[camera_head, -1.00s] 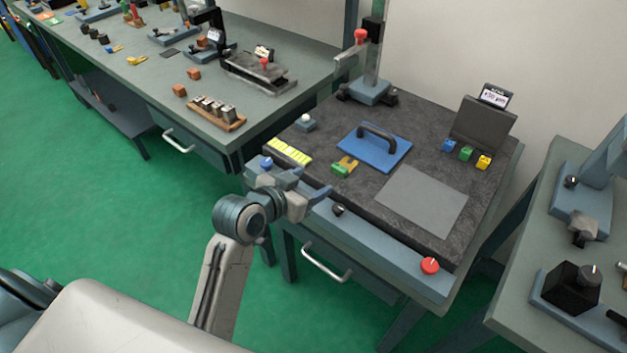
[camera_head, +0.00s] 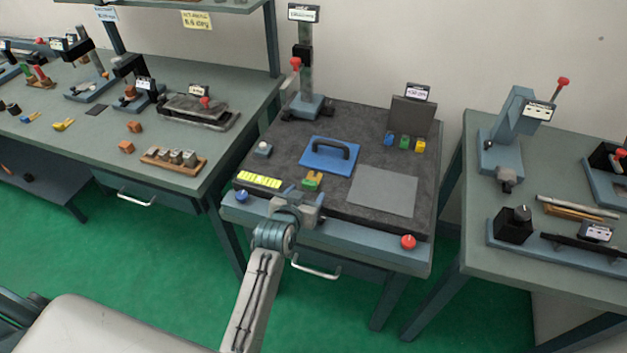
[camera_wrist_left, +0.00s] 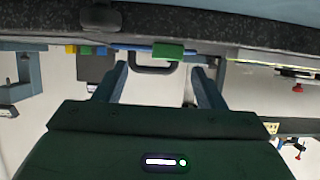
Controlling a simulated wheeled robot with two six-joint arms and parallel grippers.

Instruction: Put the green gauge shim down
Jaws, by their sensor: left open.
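A green block (camera_head: 310,184) with a brass-yellow piece against it lies on the dark mat, near the mat's front left. A green block (camera_wrist_left: 168,50) also shows in the left wrist view, beyond and between the fingertips, apart from them. A second green block (camera_head: 403,142) stands between a blue one (camera_head: 390,138) and a yellow one (camera_head: 420,145) at the back. I cannot tell for certain which green block is the gauge shim. My left gripper (camera_head: 308,205) is open and empty at the bench's front edge, just in front of the nearer green block. My right gripper is out of view.
A blue plate with a black handle (camera_head: 331,156) lies behind the nearer green block. A bare grey plate (camera_head: 383,191) is to its right. Yellow strips (camera_head: 259,180) lie to its left. A red knob (camera_head: 408,242) and a blue knob (camera_head: 241,196) sit along the front edge.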

